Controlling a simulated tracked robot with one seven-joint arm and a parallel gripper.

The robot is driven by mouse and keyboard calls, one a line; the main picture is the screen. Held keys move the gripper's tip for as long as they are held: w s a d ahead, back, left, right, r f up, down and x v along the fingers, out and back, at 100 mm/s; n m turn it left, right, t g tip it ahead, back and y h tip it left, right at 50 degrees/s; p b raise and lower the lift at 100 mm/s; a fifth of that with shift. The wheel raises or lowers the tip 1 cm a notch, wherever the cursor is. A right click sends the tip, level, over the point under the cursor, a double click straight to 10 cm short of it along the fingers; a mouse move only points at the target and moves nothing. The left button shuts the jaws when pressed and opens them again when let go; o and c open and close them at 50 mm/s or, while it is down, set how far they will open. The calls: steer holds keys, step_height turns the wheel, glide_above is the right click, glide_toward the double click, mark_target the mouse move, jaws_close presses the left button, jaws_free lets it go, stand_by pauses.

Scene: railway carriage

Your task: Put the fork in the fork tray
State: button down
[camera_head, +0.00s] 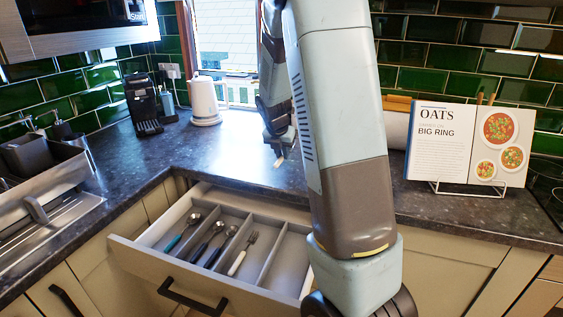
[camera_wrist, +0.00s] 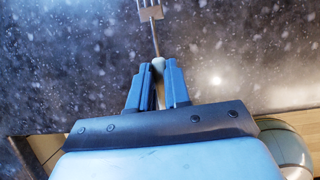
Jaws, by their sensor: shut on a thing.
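A fork (camera_wrist: 154,32) with metal tines and a pale handle is in my gripper (camera_wrist: 158,72). The jaws are shut on its handle, and the tines point away from the gripper. In the head view my gripper (camera_head: 279,152) is over the dark worktop, behind the open drawer (camera_head: 135,258); the held fork is hard to make out there. The drawer is split into long compartments. One compartment holds another fork (camera_head: 242,254) with a white handle. Compartments to its left hold spoons (camera_head: 211,243). My arm hides the drawer's right end.
The speckled worktop (camera_head: 235,160) is clear around the gripper. A recipe book (camera_head: 465,145) on a wire stand is at the right.

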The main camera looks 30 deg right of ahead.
mark_target(281, 169)
steer(key=shift+w+d+f, duration=0.1)
steer(key=shift+w+f, duration=0.3)
steer(key=shift+f, duration=0.15)
steer(key=shift+w+f, duration=0.15)
steer(key=shift+f, duration=0.65)
steer(key=shift+w+f, duration=0.1)
steer(key=shift+f, duration=0.7)
steer(key=shift+d+f, duration=0.1)
steer(key=shift+f, duration=0.05)
steer(key=c, duration=1.1)
jaws_free()
